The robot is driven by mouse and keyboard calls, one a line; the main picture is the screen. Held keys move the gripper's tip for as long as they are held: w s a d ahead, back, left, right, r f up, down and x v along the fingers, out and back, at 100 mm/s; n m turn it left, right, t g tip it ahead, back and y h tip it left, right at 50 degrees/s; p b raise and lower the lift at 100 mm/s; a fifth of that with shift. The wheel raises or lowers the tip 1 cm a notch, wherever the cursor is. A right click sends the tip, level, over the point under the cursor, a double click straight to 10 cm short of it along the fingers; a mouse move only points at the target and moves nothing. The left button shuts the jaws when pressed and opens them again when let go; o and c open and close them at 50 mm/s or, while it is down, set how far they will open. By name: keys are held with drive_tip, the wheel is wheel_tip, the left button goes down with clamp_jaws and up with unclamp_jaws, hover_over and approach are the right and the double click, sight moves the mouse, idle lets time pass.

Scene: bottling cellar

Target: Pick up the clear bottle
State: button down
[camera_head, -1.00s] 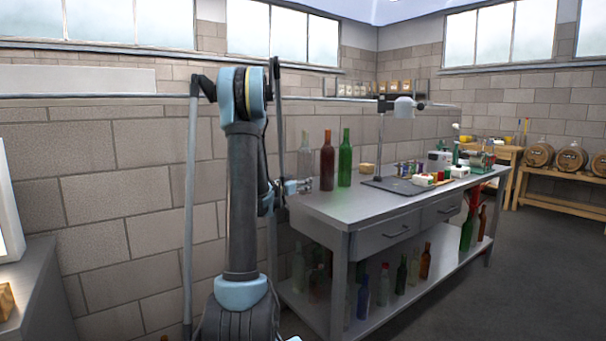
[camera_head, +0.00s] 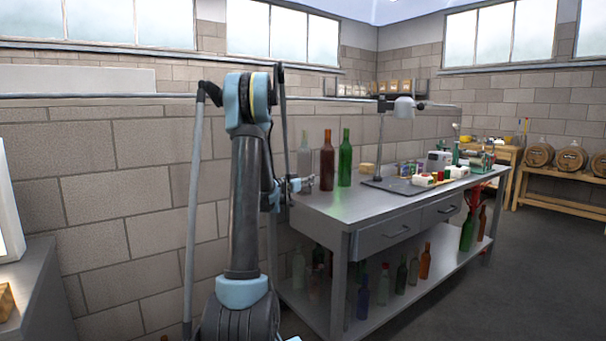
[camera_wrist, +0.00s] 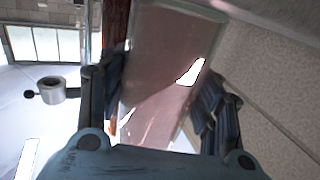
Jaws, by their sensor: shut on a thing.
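The clear bottle (camera_head: 304,158) stands upright at the left end of the metal workbench in the head view, beside a brown bottle (camera_head: 327,160) and a green bottle (camera_head: 345,158). My gripper (camera_head: 303,184) is at the clear bottle's lower part, small and partly hidden by my arm. In the wrist view the see-through bottle body (camera_wrist: 165,70) fills the space between the two dark fingers of my gripper (camera_wrist: 170,100), which are shut on it. Whether its base touches the bench cannot be told.
A block wall (camera_head: 130,160) runs close behind the bottles.

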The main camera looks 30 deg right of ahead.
sight(305, 158)
wheel_tip(305, 158, up, 10)
idle(0.9)
drive_tip(key=shift+s, duration=0.15)
